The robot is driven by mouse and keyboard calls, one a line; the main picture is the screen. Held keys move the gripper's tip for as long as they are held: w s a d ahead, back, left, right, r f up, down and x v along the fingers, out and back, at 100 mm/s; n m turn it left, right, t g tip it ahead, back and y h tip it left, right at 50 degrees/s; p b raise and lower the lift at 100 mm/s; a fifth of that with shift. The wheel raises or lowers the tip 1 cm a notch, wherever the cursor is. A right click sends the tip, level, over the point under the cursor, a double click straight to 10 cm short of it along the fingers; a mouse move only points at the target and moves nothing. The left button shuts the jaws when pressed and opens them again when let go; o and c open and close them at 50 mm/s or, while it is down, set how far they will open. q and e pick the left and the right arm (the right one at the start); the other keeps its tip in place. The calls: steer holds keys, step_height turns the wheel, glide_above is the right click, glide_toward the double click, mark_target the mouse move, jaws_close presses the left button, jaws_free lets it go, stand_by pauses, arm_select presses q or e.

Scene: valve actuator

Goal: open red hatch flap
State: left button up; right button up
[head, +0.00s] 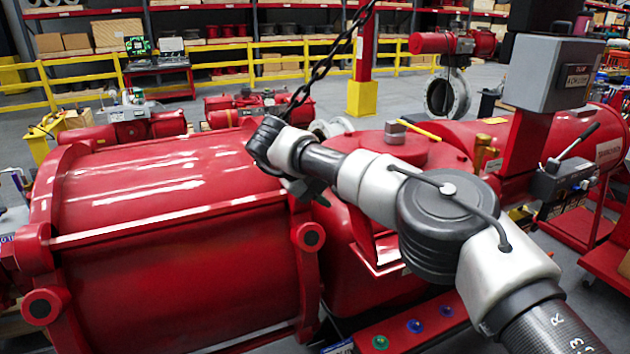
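A large red actuator housing fills the left half of the head view. Its curved red panel (165,185) has a bright straight lower edge and looks like the hatch flap, though I cannot tell for certain. The panel appears to lie flush with the housing, with no visible gap. My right arm comes in from the lower right. My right gripper (308,190) is dark, small and partly hidden behind my own wrist, near the housing's right end flange. I cannot tell whether it touches anything or how its fingers stand. My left gripper is not in view.
A grey control box (553,72) stands on a red post at the right. A red cylinder (470,140) lies behind my arm. Yellow railing (285,62) and shelves are at the back.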

steer(key=v, duration=0.9)
steer(key=shift+a, duration=0.25)
steer(key=shift+s, duration=0.15)
